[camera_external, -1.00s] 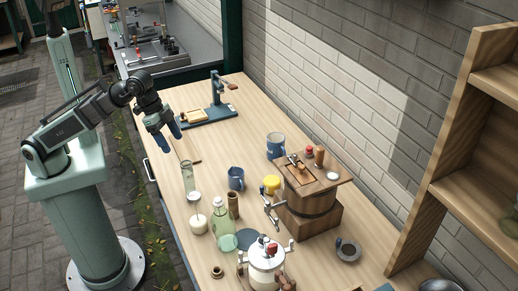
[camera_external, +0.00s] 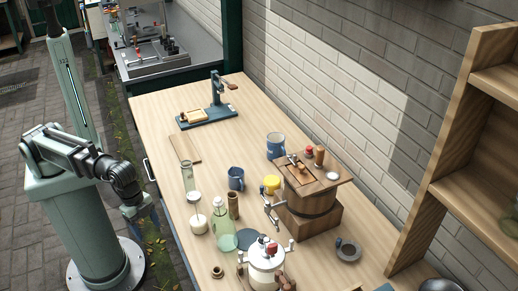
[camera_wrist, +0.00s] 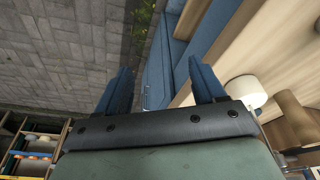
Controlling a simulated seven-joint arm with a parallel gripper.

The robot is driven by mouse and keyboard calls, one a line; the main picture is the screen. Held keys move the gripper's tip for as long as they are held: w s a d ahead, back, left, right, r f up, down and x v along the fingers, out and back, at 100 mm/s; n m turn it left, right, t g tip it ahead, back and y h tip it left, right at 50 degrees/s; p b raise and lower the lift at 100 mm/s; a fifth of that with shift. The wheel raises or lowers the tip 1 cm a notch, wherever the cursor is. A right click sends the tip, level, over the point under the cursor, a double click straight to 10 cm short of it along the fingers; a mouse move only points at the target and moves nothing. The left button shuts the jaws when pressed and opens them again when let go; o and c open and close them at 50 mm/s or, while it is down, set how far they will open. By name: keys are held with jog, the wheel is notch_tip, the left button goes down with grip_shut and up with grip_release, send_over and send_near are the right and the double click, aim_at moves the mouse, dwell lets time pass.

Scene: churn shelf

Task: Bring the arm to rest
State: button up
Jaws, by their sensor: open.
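My gripper (camera_external: 136,208) hangs off the left side of the wooden table (camera_external: 165,110), low beside its edge and apart from it. In the wrist view my gripper (camera_wrist: 160,88) shows two blue fingers spread apart with nothing between them. Below the fingers, the wrist view shows the paving (camera_wrist: 70,60), some green plants and the blue side of the table. My arm is folded back close to its base at the left.
Close to the table's left edge stand a glass tube (camera_external: 188,178), a white candle-like jar (camera_external: 198,224) and a green bottle (camera_external: 223,228). A thin wooden board (camera_external: 184,148) lies near that edge. A wooden churn box (camera_external: 308,205) stands further right. The paving left of the table is open.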

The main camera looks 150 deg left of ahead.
jog(key=w+d+f+m+g+h, duration=0.1)
jog(key=w+d+f+m, duration=0.15)
jog(key=d+f, duration=1.35)
jog(key=s+d+f+m+g, duration=0.1)
jog(key=s+d+f+m, duration=0.15)
jog(key=d+f, duration=0.45)
jog(key=s+d+f+m+g, duration=0.1)
jog(key=s+d+f, duration=0.3)
jog(key=d+f, duration=0.3)
jog(key=s+f+g, duration=0.2)
jog(key=s+f, duration=0.4)
jog(key=s, duration=0.3)
jog(key=s+f+g, duration=0.2)
jog(key=s+f, duration=0.4)
jog(key=s, duration=0.4)
jog(key=s+d+f+g, duration=0.1)
jog(key=s+f+g, duration=0.1)
jog(key=s+f, duration=0.4)
jog(key=s, duration=0.3)
jog(key=shift+s+f, duration=0.15)
jog(key=shift+f, duration=0.05)
